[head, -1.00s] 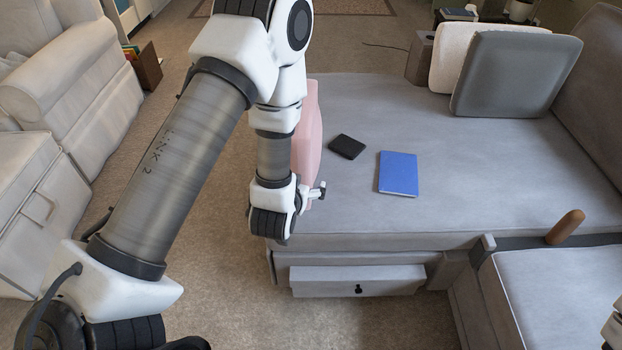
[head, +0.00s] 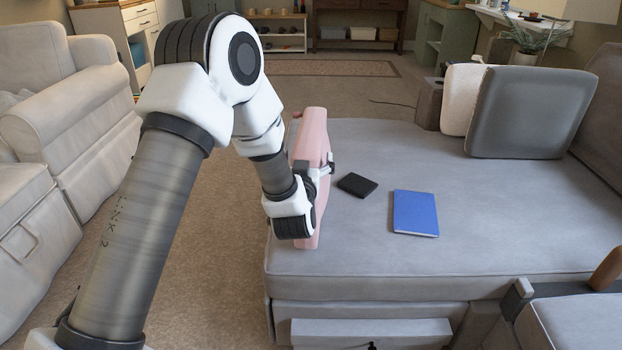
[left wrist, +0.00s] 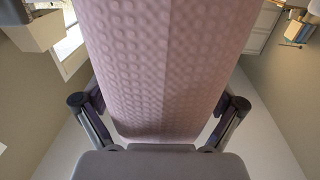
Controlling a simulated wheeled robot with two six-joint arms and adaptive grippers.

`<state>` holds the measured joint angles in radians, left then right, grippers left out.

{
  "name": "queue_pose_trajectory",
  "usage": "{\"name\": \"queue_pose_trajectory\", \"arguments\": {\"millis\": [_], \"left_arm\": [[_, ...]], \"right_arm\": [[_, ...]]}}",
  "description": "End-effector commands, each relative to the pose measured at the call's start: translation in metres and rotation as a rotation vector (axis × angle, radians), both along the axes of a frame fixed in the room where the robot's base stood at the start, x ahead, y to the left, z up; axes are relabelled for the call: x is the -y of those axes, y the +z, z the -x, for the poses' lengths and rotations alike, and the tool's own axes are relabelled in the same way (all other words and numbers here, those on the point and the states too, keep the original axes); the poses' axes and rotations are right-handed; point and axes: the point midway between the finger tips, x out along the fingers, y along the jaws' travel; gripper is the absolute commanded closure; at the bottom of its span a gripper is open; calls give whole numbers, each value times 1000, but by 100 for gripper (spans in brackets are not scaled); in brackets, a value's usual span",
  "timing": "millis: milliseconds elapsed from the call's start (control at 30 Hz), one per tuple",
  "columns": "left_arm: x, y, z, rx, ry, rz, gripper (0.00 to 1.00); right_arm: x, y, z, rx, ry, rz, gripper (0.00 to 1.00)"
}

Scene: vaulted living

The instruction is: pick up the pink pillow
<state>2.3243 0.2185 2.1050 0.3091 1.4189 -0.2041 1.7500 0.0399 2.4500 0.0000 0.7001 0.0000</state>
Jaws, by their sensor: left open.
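The pink pillow (head: 312,135) stands on edge, upright, at the left side of the grey sofa seat (head: 480,210). My left gripper (head: 322,172) is at the pillow, with a finger showing at its right face; my wrist hides part of its near side. In the left wrist view the pillow (left wrist: 160,60) shows a dimpled surface and fills the middle. The open fingers of my left gripper (left wrist: 158,103) lie on either side of it. Whether they touch it I cannot tell. My right gripper is not in view.
A black square item (head: 357,185) and a blue book (head: 415,213) lie on the seat right of the pillow. A grey cushion (head: 528,110) and a white cushion (head: 462,98) lean at the back right. Carpet (head: 205,240) left of the seat is clear.

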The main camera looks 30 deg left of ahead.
Motion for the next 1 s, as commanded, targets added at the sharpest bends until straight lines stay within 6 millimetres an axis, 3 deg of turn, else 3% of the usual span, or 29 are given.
{"name": "queue_pose_trajectory", "arguments": {"millis": [100, 300, 333, 367, 767, 1000], "left_arm": [[0, 0, 0, 0, -1, 0, 5], [1, 0, 0, -1, -1, 0, 76], [1, 0, 0, -1, -1, 0, 87], [1, 0, 0, -1, -1, 0, 91], [1, 5, 0, 1, -1, 0, 91], [1, 23, 0, 3, -1, 0, 91]], "right_arm": [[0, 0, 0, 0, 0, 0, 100], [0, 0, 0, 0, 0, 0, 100], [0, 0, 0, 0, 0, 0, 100], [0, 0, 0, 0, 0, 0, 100], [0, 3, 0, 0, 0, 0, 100], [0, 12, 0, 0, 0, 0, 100]]}}
